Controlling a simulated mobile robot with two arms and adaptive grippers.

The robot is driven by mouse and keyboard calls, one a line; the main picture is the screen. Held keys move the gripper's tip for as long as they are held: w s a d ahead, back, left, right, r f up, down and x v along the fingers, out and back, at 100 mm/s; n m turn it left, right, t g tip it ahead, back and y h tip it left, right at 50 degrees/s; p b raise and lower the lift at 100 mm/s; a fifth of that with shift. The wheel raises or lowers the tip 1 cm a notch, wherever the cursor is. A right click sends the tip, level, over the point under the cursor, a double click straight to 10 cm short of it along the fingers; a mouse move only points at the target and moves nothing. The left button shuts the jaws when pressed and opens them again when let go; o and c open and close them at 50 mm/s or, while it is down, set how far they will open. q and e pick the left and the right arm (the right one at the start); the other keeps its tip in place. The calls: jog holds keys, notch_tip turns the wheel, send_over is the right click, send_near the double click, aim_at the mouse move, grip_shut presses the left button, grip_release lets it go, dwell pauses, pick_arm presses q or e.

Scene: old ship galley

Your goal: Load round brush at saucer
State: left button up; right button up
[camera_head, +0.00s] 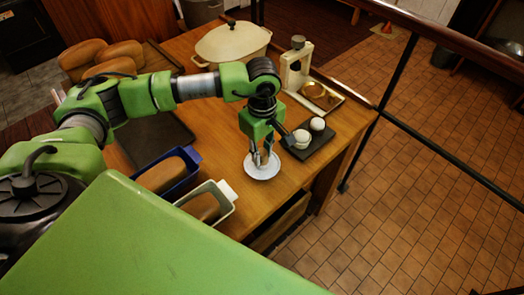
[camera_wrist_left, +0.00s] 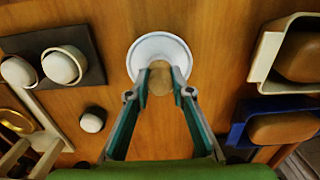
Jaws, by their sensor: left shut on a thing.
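The white saucer (camera_head: 262,166) lies on the wooden counter near its front edge. It also shows at the top centre of the wrist view (camera_wrist_left: 143,47). My left gripper (camera_head: 264,156) points down over the saucer. It is shut on a small tan rounded thing, which looks like the round brush (camera_wrist_left: 160,80), between its fingertips. In the wrist view the brush overlaps the saucer's near rim. I cannot tell whether it touches the saucer. The rest of the brush is hidden by the fingers. My right gripper is not in view.
Right of the saucer, a dark tray (camera_head: 320,143) holds white round things. A white scale (camera_head: 296,66) with a brass pan (camera_head: 313,90) stands behind. A blue loaf pan (camera_head: 187,181) and a white one (camera_head: 223,205) stand to the left. A cream lidded pot (camera_head: 232,44) is at the back.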

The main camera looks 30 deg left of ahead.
aim_at(262, 152)
pick_arm(q)
jog(key=shift+w+r+p, duration=0.1)
jog(key=shift+r+p, duration=1.2)
jog(key=shift+r, duration=2.15)
